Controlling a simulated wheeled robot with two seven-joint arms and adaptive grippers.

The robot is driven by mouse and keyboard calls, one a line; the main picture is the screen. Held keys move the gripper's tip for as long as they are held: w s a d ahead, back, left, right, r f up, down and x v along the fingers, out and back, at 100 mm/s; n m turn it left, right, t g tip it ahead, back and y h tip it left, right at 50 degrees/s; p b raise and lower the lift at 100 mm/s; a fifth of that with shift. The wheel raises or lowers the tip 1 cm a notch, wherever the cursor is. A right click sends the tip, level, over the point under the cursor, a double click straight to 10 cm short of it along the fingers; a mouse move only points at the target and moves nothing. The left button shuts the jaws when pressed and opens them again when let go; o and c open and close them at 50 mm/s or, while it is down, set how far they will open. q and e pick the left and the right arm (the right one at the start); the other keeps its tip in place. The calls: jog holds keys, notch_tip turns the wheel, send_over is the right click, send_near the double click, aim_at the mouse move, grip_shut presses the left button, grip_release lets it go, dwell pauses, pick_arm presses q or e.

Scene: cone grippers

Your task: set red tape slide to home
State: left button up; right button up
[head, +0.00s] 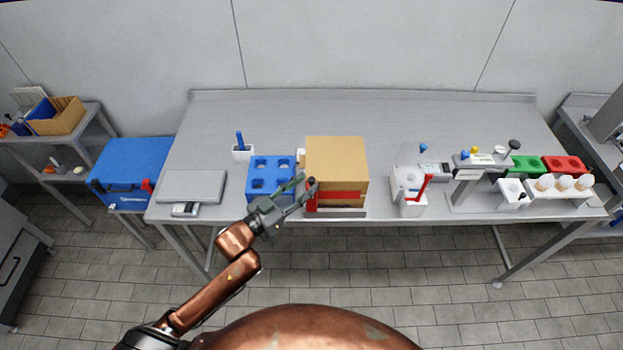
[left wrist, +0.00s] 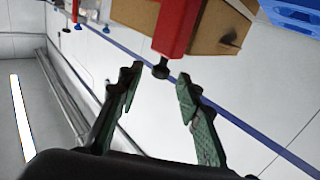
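The red tape slide (head: 342,198) runs along the front of a tan cardboard box (head: 336,155). In the left wrist view it is a red bar (left wrist: 176,28) ending in a black knob (left wrist: 161,71), with the box (left wrist: 215,25) behind it. My left gripper (head: 303,189) is at the left front corner of the box, close to the red part. In the left wrist view its two green-grey fingers (left wrist: 160,88) are open, with the knob between or just beyond their tips. I see no clear contact. My right gripper is not in view.
A blue block with round holes (head: 271,188) stands just left of the box. A grey flat device (head: 192,186) lies further left. A white fixture with a red lever (head: 409,190) stands to the right. The table behind the box is clear.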

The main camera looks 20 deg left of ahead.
aim_at(309, 182)
pick_arm(q)
jog(key=shift+x, duration=1.65)
grip_shut()
